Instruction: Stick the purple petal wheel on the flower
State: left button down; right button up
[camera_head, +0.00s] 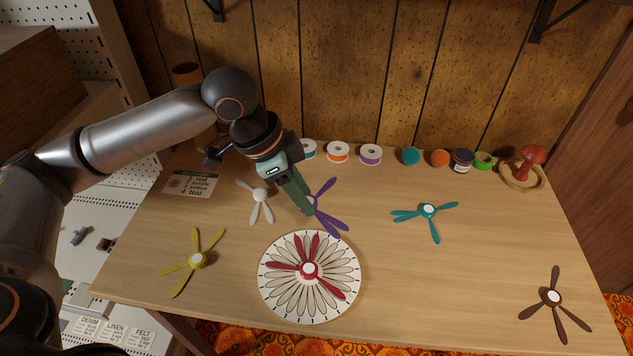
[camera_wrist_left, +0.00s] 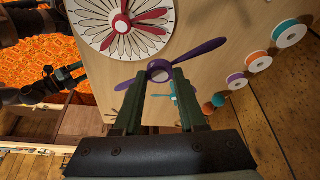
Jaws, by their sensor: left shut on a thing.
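The purple petal wheel (camera_head: 326,211) has long thin petals and is in the jaws of my left gripper (camera_head: 308,208), behind the flower disc. In the left wrist view its pale hub (camera_wrist_left: 159,71) sits between the fingertips of my left gripper (camera_wrist_left: 159,75). The flower is a round white disc (camera_head: 275,301) with a ring of petal outlines, near the table's front. A red petal wheel (camera_head: 309,269) lies on its centre; it also shows in the left wrist view (camera_wrist_left: 122,22). I cannot tell whether the purple wheel touches the table.
A yellow wheel (camera_head: 196,260), a white wheel (camera_head: 260,196), a teal wheel (camera_head: 428,210) and a brown wheel (camera_head: 553,298) lie on the table (camera_head: 460,270). A card (camera_head: 192,183) lists colours. Spools and jars line the back, with a red mushroom (camera_head: 530,158) at the right.

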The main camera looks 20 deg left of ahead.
pick_arm(q)
jog(key=shift+s, duration=0.3)
jog(key=shift+s+f, duration=0.15)
jog(key=shift+f, duration=0.1)
jog(key=shift+f+b, duration=1)
jog(key=shift+f, duration=1.5)
